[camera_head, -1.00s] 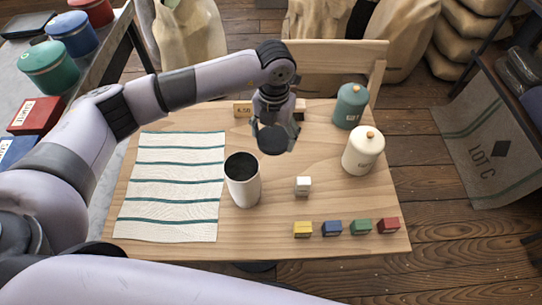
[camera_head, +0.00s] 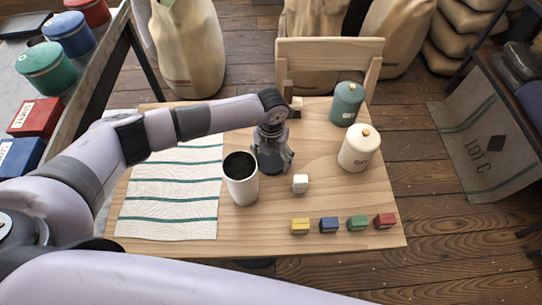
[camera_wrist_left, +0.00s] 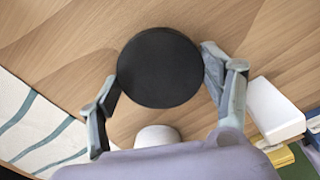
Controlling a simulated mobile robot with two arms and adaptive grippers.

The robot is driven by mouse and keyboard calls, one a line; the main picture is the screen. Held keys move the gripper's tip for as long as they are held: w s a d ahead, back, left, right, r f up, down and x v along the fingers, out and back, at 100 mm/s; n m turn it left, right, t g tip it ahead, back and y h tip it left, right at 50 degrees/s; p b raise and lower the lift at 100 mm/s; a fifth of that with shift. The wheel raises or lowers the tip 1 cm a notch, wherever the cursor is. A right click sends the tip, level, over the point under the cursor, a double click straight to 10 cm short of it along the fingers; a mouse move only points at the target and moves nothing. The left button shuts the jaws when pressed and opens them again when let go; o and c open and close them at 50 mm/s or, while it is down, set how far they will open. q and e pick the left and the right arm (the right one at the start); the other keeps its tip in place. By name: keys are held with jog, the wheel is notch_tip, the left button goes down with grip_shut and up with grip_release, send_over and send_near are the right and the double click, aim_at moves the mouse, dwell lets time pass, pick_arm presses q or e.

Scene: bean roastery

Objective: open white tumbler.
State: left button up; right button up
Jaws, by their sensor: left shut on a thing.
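The white tumbler (camera_head: 242,187) stands upright on the wooden table in the head view. Its top is open and its inside looks dark. My left gripper (camera_head: 272,163) is just right of and behind the tumbler, low over the table. It is shut on a round black lid, apart from the tumbler. In the left wrist view the lid (camera_wrist_left: 160,68) sits between the two fingers (camera_wrist_left: 165,95). I cannot tell whether the lid touches the table. My right gripper is not in view.
A striped cloth (camera_head: 170,210) lies left of the tumbler. A cream canister (camera_head: 358,150) and a teal canister (camera_head: 347,104) stand at the right.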

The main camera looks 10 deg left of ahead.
pick_arm(q)
jog(key=shift+f, duration=0.1)
jog(key=o, duration=1.3)
jog(key=shift+c, duration=0.2)
